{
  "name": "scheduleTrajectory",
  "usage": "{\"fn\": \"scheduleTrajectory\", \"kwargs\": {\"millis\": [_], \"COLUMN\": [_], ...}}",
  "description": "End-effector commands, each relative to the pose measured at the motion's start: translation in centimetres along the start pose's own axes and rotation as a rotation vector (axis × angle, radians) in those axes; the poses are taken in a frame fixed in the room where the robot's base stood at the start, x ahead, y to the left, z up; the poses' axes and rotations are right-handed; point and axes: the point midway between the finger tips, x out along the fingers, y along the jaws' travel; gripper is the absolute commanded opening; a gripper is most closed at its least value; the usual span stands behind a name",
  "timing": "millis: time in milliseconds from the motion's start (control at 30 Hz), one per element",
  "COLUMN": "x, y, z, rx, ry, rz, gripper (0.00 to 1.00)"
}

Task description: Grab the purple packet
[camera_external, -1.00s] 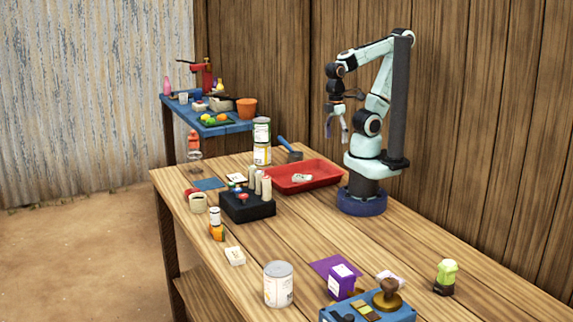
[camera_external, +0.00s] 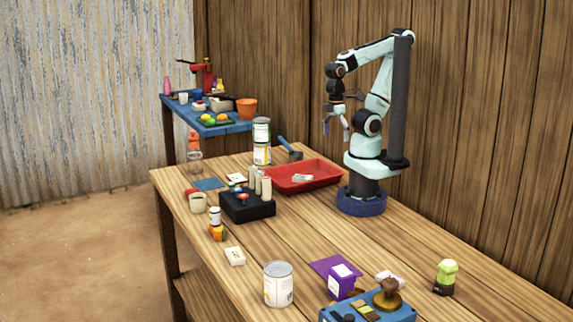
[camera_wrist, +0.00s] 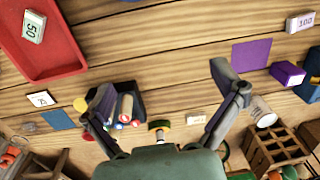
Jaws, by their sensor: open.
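The purple packet (camera_external: 342,281) is a small upright box with white labels. It stands near the front of the table, on or beside a flat purple mat (camera_external: 322,264). In the wrist view the packet (camera_wrist: 288,73) is at the right, next to the purple mat (camera_wrist: 251,54). My gripper (camera_external: 343,129) is high above the table near the red tray, well apart from the packet. In the wrist view my gripper (camera_wrist: 160,95) has its two fingers spread wide with nothing held between them.
A blue box with a stamp (camera_external: 388,299) stands close to the packet's right, and a large can (camera_external: 278,285) to its left. A red tray (camera_external: 293,187) and a black block with bottles (camera_external: 247,207) stand farther back. Bare planks lie between these and the packet.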

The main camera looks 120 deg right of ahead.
Motion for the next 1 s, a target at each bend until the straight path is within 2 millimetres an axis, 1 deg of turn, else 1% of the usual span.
{"fn": "scheduleTrajectory", "kwargs": {"millis": [67,133,167,200,233,267,300,333,367,400,467,500,567,600,667,700,767,800,867,900,967,1000], "x": [0.0,-1.0,-2.1,-3.7,-4.7,-5.6,-6.5,-7.0,-7.4,-7.8,-8.0,-7.8,-7.2,-6.3,-4.5,-2.8,0.3,2.6,6.3,8.8,12.5,14.7], "y": [0.1,0.5,0.8,1.3,1.7,1.9,1.9,1.8,1.6,1.1,-0.1,-1.1,-3.4,-5.3,-8.9,-11.7,-16.1,-19.1,-23.3,-25.7,-28.6,-30.1], "z": [-0.6,-2.5,-4.0,-6.3,-8.0,-9.8,-12.1,-13.6,-15.2,-17.2,-20.3,-22.4,-25.6,-27.6,-30.3,-31.7,-32.9,-33.1,-32.4,-31.4,-29.4,-27.8], "rx": [0.072,0.193,0.260,0.357,0.420,0.470,0.524,0.555,0.582,0.611,0.642,0.656,0.666,0.664,0.645,0.619,0.565,0.516,0.427,0.369,0.285,0.232], "ry": [0.028,0.117,0.183,0.263,0.310,0.347,0.389,0.413,0.434,0.457,0.487,0.503,0.523,0.533,0.543,0.545,0.543,0.536,0.519,0.502,0.472,0.451], "rz": [0.000,0.004,0.002,-0.004,-0.011,-0.019,-0.031,-0.039,-0.048,-0.059,-0.075,-0.085,-0.097,-0.103,-0.107,-0.105,-0.094,-0.080,-0.053,-0.029,0.007,0.032], "gripper": [0.94,0.94,0.94,0.94,0.94,0.94,0.94,0.94,0.94,0.94,0.94,0.94,0.94,0.94,0.94,0.94,0.94,0.94,0.94,0.94,0.94,0.94]}}
